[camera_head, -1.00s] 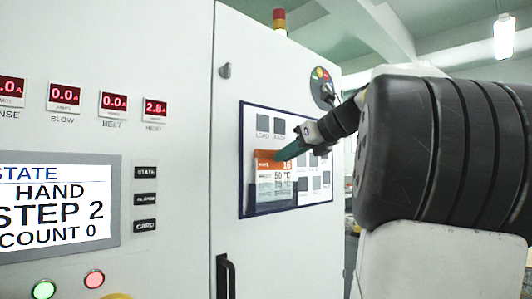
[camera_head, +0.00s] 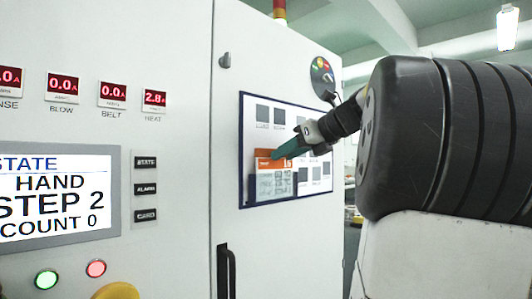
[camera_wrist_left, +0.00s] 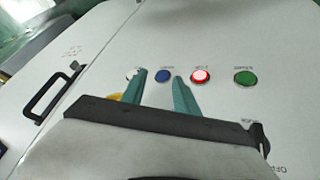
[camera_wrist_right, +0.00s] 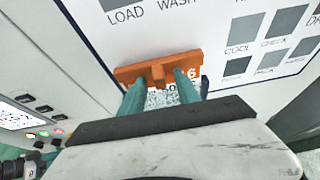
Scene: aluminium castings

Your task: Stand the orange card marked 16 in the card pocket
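The orange card marked 16 (camera_head: 265,163) is upright at the card pocket (camera_head: 262,188) on the cabinet door. Its orange top stands above the pocket; its lower printed part shows dimmed behind the grey front. In the right wrist view the card's orange top edge (camera_wrist_right: 122,75) has a small raised tab. My right gripper (camera_wrist_right: 160,78) has its teal fingers either side of this tab, with a gap showing, so it looks open. It also shows in the head view (camera_head: 280,153). My left gripper (camera_wrist_left: 160,76) is open and empty before the panel buttons.
The blue-framed board (camera_head: 318,199) carries several grey squares around the pocket. A black door handle (camera_head: 226,272) sticks out below left. The left wrist view shows blue (camera_wrist_left: 163,76), lit red (camera_wrist_left: 200,76) and green (camera_wrist_left: 245,77) buttons close to the left fingers.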

